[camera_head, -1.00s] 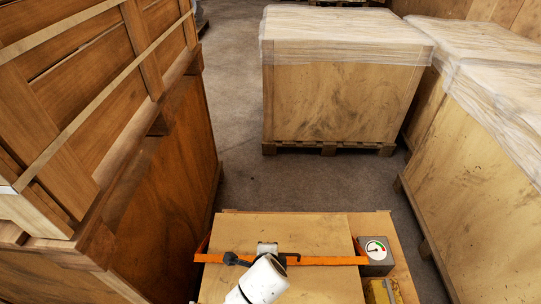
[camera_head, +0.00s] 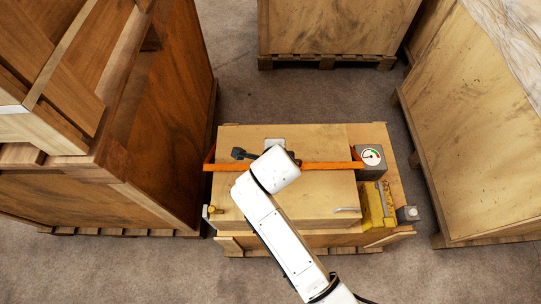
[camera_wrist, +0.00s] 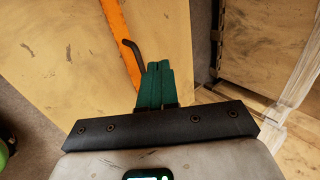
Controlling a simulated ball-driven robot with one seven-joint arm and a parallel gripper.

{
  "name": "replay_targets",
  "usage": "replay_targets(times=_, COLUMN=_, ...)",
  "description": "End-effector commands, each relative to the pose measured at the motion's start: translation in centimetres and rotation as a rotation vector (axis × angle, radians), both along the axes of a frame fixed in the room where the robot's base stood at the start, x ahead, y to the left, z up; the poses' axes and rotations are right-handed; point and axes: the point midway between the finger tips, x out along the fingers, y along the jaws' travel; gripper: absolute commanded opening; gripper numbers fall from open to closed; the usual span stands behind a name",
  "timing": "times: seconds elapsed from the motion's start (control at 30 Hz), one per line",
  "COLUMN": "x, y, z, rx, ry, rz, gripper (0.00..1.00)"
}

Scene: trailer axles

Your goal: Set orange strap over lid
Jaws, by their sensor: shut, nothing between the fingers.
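The orange strap (camera_head: 325,166) runs left to right across the light wooden lid (camera_head: 318,204) of the low crate in the head view. Its left end is at the lid's left edge, and its right end is by the gauge box. In the wrist view the strap (camera_wrist: 118,38) runs along the wooden surface (camera_wrist: 60,60) to the left of the fingertips. My gripper (camera_wrist: 157,66) has teal fingers closed together with nothing between them. A black bent rod (camera_wrist: 131,58) lies between the strap and fingertips; I cannot tell whether they touch.
A grey gauge box (camera_head: 371,164) and a yellow block (camera_head: 373,211) sit right of the lid. A tall brown crate (camera_head: 165,120) stands close on the left. Other crates stand behind (camera_head: 335,25) and on the right (camera_head: 465,130). Bare floor (camera_head: 300,95) lies between them.

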Motion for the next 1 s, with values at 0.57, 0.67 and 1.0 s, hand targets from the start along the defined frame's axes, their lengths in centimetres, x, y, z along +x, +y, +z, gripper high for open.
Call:
replay_targets(times=0.57, x=-4.5, y=0.2, z=5.5, rx=0.001, ry=-0.003, rz=0.004, gripper=0.00)
replay_targets(times=0.67, x=-4.6, y=0.2, z=5.6, rx=0.001, ry=-0.003, rz=0.003, gripper=0.00)
replay_targets(times=1.0, x=-4.6, y=0.2, z=5.6, rx=0.001, ry=-0.004, rz=0.003, gripper=0.00)
